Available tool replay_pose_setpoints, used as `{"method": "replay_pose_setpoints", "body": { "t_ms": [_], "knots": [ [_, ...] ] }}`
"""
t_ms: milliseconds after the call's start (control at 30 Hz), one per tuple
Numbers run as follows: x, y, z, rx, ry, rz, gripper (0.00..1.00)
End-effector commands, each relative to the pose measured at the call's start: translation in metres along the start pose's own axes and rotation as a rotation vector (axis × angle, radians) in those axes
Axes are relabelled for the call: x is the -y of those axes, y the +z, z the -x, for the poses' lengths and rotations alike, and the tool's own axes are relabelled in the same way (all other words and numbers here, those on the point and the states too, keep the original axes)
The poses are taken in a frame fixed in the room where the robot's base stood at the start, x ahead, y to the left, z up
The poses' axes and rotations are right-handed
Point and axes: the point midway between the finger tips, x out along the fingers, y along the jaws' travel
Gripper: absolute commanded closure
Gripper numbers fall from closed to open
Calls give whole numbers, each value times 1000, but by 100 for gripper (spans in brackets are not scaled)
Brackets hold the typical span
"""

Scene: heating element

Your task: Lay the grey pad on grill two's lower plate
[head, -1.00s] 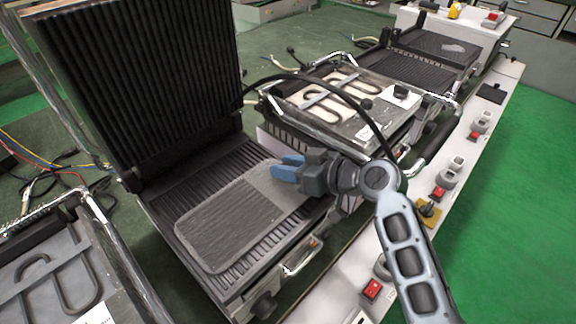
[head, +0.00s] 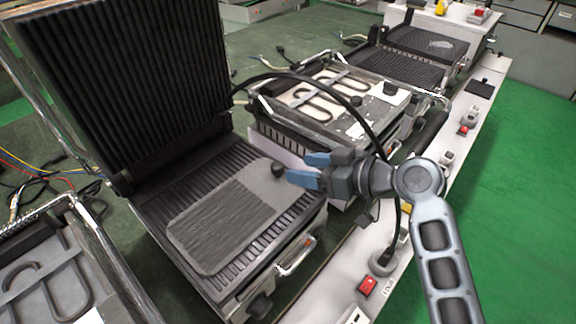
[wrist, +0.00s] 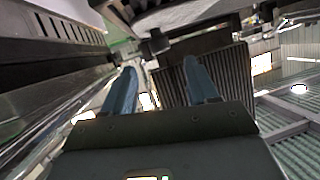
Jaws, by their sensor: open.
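The grey pad (head: 215,228) lies flat on the ribbed lower plate (head: 160,198) of the open grill at left centre in the head view. Ribs show around its edges. A small dark knob (head: 278,169) stands at the pad's right far end; a dark knob also shows in the wrist view (wrist: 155,44). My gripper (head: 309,170) is open and empty, just right of the knob and apart from it. Its two blue fingers are spread, also in the wrist view (wrist: 160,85). I see no label that numbers the grill.
The grill's upper plate (head: 120,85) stands raised behind. A grill with exposed heating elements (head: 325,95) stands behind my gripper, another (head: 45,270) at lower left. A black cable arches over near my gripper. A white bench strip with red switches (head: 368,286) runs along the right.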

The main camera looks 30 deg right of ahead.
Motion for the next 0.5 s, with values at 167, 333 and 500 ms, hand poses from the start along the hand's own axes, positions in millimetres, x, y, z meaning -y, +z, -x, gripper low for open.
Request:
{"method": "replay_pose_setpoints", "body": {
  "t_ms": [167,333,500],
  "knots": [
    [0,1,30,0,1,-1,42],
    [0,0,44,1,0,0,42],
    [0,0,48,1,-1,1,42]
  ]
}}
